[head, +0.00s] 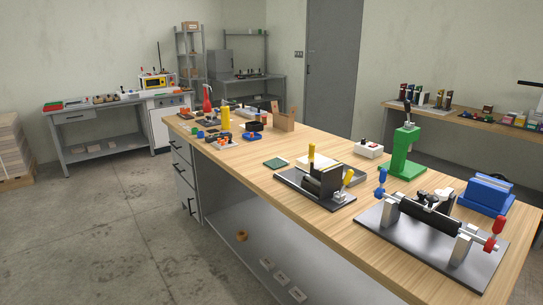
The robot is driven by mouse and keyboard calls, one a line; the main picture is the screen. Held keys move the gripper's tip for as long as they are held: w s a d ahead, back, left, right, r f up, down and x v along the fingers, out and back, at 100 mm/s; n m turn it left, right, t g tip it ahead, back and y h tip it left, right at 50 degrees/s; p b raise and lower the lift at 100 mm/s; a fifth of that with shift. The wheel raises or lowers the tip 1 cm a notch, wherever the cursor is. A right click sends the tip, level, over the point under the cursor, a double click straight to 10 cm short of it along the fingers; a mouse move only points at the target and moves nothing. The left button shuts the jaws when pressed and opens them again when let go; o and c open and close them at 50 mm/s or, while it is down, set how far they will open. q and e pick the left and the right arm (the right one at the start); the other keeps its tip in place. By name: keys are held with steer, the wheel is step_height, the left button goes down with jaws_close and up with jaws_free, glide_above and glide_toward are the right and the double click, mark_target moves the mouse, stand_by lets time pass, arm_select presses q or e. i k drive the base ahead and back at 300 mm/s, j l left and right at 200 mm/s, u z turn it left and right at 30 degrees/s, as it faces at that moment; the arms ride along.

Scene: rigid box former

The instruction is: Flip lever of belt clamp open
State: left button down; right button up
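No part is clearly marked as the belt clamp, and I cannot tell which lever belongs to it. A black fixture (323,181) with yellow-handled levers stands on a dark plate at the middle of the wooden bench; one yellow handle (348,177) tilts at its right side, another (311,155) stands upright behind. Neither of my grippers is in view.
The wooden bench (255,171) runs diagonally. A green press (403,155), a blue box-shaped device (487,194) and a white switch box (369,149) stand behind the fixtures. Small items crowd its far end. The concrete floor (120,230) at left is clear.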

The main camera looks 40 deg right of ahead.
mark_target(348, 175)
steer(key=i, duration=2.8)
steer(key=z, duration=4.05)
